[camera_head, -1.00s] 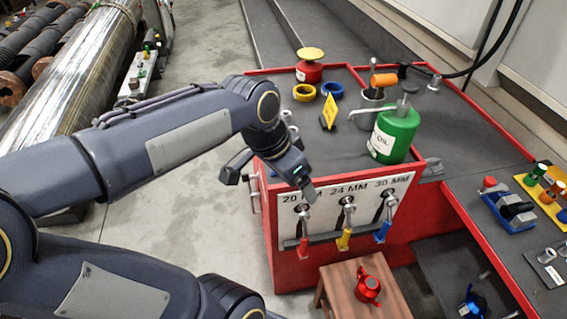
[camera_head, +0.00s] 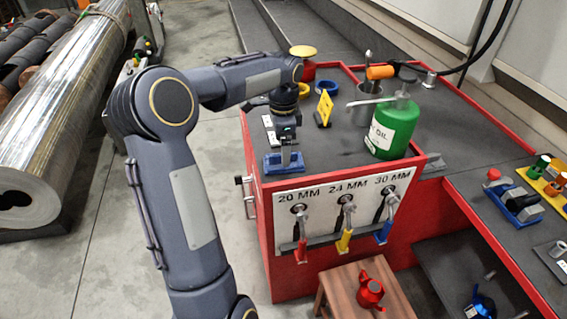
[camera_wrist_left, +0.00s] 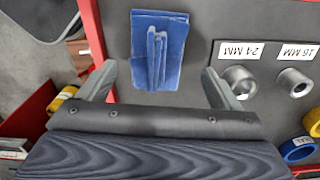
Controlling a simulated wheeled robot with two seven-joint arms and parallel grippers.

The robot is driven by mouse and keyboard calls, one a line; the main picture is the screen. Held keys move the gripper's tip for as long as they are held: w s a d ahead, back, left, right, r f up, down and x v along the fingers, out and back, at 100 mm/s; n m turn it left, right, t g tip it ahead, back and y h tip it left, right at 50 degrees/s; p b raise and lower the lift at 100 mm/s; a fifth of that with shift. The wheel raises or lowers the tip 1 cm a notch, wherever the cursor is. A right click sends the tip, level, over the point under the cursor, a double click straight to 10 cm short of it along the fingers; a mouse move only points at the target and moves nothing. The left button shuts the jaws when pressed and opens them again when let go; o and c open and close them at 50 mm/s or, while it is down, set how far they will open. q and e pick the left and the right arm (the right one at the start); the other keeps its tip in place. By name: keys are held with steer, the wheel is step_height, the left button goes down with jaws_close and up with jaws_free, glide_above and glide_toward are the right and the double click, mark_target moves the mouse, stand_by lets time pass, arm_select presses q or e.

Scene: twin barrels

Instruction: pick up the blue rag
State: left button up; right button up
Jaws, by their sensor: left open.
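The blue rag (camera_head: 270,166) lies on the grey top of the red workbench, near its front left corner. In the left wrist view the blue rag (camera_wrist_left: 145,70) is a flat piece with a raised fold in the middle. My left gripper (camera_head: 286,158) points down over the rag and hides part of it in the head view. In the left wrist view my left gripper (camera_wrist_left: 159,72) is open, with one finger on each side of the rag's fold and gaps between. I cannot tell its exact height above the rag. My right gripper is not in view.
A yellow sign (camera_head: 324,108), a green oil can (camera_head: 391,128) and a metal cup (camera_head: 364,110) stand to the right on the bench. Metal sockets (camera_wrist_left: 238,80) lie right of the rag. Coloured-handled wrenches (camera_head: 344,238) hang on the bench front. A stool (camera_head: 335,290) stands below.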

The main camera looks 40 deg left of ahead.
arm_select(q)
step_height(320, 180, down, 4)
steer(key=shift+s+d+r, duration=0.1)
steer(key=shift+s+d, duration=0.05)
steer(key=shift+r, duration=0.1)
steer(key=c, duration=1.1)
steer(key=shift+r, duration=0.65)
steer(key=s+d+r, duration=0.2)
steer(key=d+r, duration=0.2)
steer(key=s+d+r, duration=0.3)
steer(key=d, duration=0.1)
steer(key=s+d+r, duration=0.2)
steer(key=d+r, duration=0.1)
steer(key=r, duration=0.1)
steer(key=shift+s+d+r, duration=0.3)
steer(key=shift+d+r, duration=0.05)
steer(key=shift+d, duration=0.05)
